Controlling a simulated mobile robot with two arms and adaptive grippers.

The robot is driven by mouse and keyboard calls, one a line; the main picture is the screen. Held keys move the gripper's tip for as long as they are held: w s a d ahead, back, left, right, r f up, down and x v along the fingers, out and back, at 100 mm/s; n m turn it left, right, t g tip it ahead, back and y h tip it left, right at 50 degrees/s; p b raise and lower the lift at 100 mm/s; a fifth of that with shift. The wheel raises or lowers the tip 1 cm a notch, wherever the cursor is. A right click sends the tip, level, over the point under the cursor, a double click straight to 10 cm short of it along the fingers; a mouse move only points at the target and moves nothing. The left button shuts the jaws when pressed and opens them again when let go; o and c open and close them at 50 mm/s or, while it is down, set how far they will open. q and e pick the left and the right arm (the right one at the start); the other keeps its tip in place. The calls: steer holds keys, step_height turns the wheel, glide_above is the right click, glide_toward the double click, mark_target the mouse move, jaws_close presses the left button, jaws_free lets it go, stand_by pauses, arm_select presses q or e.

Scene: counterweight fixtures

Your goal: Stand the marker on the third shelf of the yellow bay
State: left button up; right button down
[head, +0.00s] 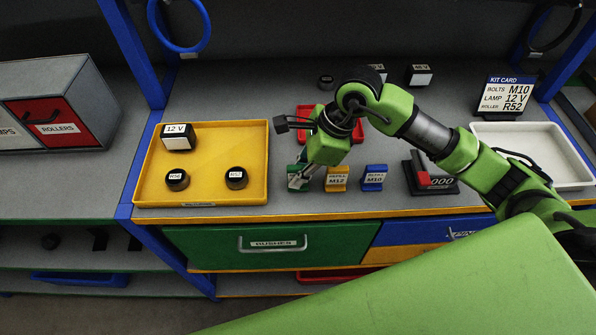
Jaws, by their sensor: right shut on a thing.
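My right gripper (297,182) reaches down to the counter and is shut on a small green block (302,170), which stands at the left end of a row of blocks. The gripper covers most of it and its label. Next to it stand a yellow block (337,179) labelled REFILL M12 and a blue block (373,178) labelled REFILL M10. I cannot pick out a thing that is clearly a marker. The counter with the yellow front edge (290,215) lies between blue posts; its lower shelves are mostly hidden. My left gripper is not in view.
A yellow tray (258,190) holds a 12 V box (178,137) and two rollers. A red tray (305,112), a kit card (505,95), a white tray (545,150) and a scale-like device (432,178) stand around my arm. A green drawer (215,245) is below.

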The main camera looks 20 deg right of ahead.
steer(key=shift+f, duration=0.25)
steer(key=c, duration=2.1)
jaws_free()
steer(key=shift+r, duration=0.1)
steer(key=shift+r, duration=0.25)
steer(key=b+v, duration=0.2)
steer(key=v, duration=1)
steer(key=shift+b, duration=0.3)
steer(key=shift+f, duration=0.15)
